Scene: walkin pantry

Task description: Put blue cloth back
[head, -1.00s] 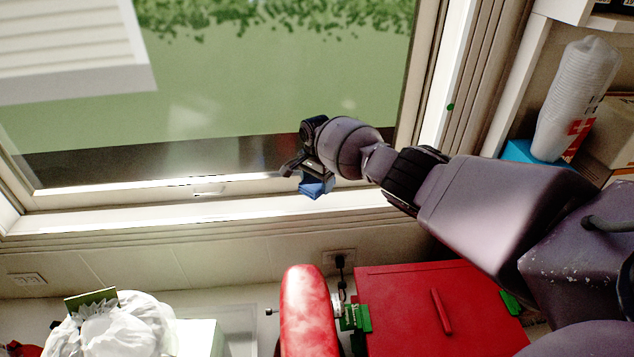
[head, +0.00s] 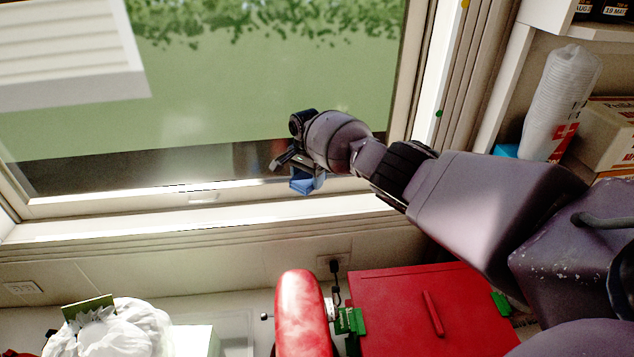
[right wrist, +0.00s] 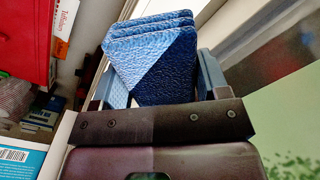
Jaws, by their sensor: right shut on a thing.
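The blue cloth (right wrist: 155,60) is a folded stack in light and dark blue. It sits between the fingers of my right gripper (right wrist: 160,90) in the right wrist view. In the head view the cloth (head: 302,182) shows as a small blue patch under my right gripper (head: 296,168), which is shut on it. The gripper holds it in front of the window, around the height of the sill (head: 150,222); whether it touches the sill cannot be told. My left gripper is not in view.
A red box with green latches (head: 400,310) is below the right arm. A rounded red object (head: 300,310) stands beside it. A white bag (head: 110,330) is at lower left. Stacked clear cups (head: 560,100) and cartons (head: 605,135) fill the right shelf. The sill looks clear.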

